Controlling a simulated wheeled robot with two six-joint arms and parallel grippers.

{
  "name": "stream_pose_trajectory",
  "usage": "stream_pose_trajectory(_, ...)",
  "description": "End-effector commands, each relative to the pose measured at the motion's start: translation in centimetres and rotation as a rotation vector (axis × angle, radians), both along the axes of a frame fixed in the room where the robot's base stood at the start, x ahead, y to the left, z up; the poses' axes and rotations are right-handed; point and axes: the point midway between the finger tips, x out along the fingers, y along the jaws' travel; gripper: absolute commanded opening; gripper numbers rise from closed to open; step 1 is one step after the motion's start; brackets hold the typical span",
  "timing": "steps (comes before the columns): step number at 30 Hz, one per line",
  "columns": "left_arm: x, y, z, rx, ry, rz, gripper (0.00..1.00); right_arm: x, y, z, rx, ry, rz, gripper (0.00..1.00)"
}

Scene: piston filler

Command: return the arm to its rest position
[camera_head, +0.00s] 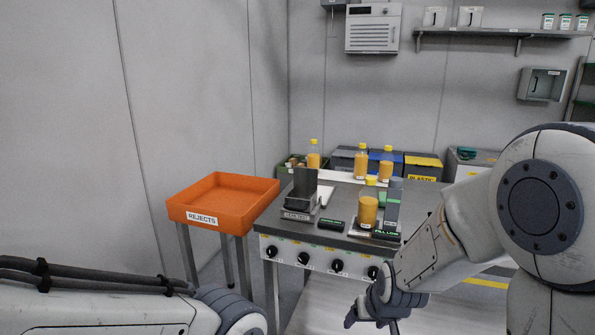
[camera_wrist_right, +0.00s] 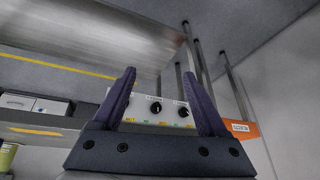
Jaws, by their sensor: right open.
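My right arm reaches in from the right in the head view. Its gripper (camera_head: 374,316) is low in front of the table, below the row of black knobs. In the right wrist view the two dark fingers (camera_wrist_right: 157,82) stand apart with nothing between them. The knob panel (camera_wrist_right: 158,108) shows beyond the fingers, apart from them. My left arm lies along the bottom left of the head view, and its gripper is out of the picture.
The worktable (camera_head: 320,237) carries bottles with yellow caps and a grey leak-test fixture (camera_head: 300,200). An orange REJECTS tray (camera_head: 231,217) stands left of it. Several bins, including a blue one (camera_head: 378,157), stand behind. Open floor lies below the tray.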

Motion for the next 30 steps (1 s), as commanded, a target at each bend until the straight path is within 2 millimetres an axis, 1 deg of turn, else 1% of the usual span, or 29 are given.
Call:
stream_pose_trajectory(1,0.0,0.0,0.0,0.000,0.000,0.000,0.50,-1.6,-0.8,0.2,-0.007,0.031,-0.003,0.76)
stream_pose_trajectory(3,0.0,0.0,0.0,0.000,0.000,0.000,0.50,-3.6,-1.5,0.2,-0.017,0.077,-0.001,0.76)
stream_pose_trajectory(11,0.0,0.0,0.0,0.000,0.000,0.000,0.50,-10.4,-4.0,0.3,-0.056,0.222,-0.008,0.76)
stream_pose_trajectory(12,0.0,0.0,0.5,0.001,0.001,0.000,0.50,-11.1,-3.8,0.8,-0.061,0.237,0.003,0.76)
stream_pose_trajectory(13,0.0,0.0,1.2,0.001,0.001,0.000,0.50,-11.1,-3.0,1.8,-0.062,0.237,0.029,0.76)
stream_pose_trajectory(17,0.0,0.0,2.7,0.000,0.000,0.000,0.50,-12.1,-0.6,4.0,-0.064,0.255,0.108,0.76)
stream_pose_trajectory(23,0.0,0.0,5.4,0.000,0.000,0.000,0.50,-14.5,3.1,7.9,-0.073,0.287,0.247,0.76)
stream_pose_trajectory(26,0.0,0.0,7.0,0.000,0.000,0.000,0.50,-16.3,5.1,10.4,-0.078,0.310,0.332,0.76)
stream_pose_trajectory(30,0.0,0.0,9.7,0.000,0.000,0.000,0.50,-19.7,7.8,14.3,-0.094,0.345,0.476,0.76)
